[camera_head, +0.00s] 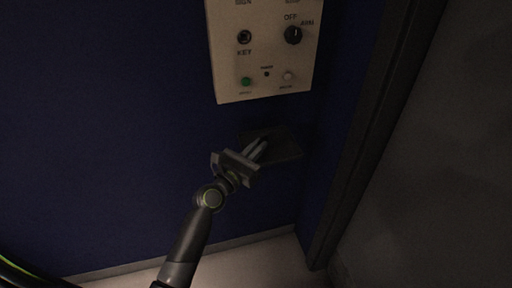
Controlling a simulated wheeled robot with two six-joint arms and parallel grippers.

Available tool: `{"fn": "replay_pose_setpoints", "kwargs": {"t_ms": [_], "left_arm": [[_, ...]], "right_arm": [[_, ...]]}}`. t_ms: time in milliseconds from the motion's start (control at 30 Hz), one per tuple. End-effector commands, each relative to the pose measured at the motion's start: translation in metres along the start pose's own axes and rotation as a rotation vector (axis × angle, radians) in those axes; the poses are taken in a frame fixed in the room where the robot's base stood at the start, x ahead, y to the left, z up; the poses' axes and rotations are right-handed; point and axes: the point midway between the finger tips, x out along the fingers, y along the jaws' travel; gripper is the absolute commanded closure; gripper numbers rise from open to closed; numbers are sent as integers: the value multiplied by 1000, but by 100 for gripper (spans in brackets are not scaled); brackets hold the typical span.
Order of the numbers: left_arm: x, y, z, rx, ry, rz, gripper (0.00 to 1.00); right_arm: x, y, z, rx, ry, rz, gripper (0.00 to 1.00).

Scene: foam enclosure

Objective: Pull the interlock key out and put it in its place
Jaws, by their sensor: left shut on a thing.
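The beige control panel (263,60) is on the dark blue wall at the top. Its round lock (244,37), above the word KEY, shows as a dark socket with no key clearly sticking out. My left gripper (258,149) is below the panel, at the left part of a small dark shelf or tray (286,147) on the wall. Its fingers are close together, shut on the interlock key, which is too small and dark to make out between them. I cannot tell whether the key touches the shelf. My right gripper is out of view.
The panel also has a black OFF/ARM knob (293,35), a green button (246,81) and a pale button (288,76). A dark vertical post (362,130) stands right of the shelf. The blue wall left of my arm is clear.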

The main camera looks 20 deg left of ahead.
Motion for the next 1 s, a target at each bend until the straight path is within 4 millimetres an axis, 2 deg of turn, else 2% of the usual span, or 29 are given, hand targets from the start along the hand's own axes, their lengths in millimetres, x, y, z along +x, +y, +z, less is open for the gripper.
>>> {"fn": "replay_pose_setpoints", "kwargs": {"t_ms": [100, 467, 500, 667, 1000], "left_arm": [[-1, 0, -6, -1, 0, 0, 100], [-1, 0, -7, 0, 0, 1, 100], [-1, 0, -7, 0, 0, 1, 87], [-1, 0, -7, 0, 0, 1, 67], [-4, 0, -7, 0, 1, 1, 67]], "right_arm": [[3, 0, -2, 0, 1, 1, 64], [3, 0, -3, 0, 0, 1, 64], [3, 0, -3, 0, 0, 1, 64], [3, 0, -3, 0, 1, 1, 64], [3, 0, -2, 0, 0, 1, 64]]}}
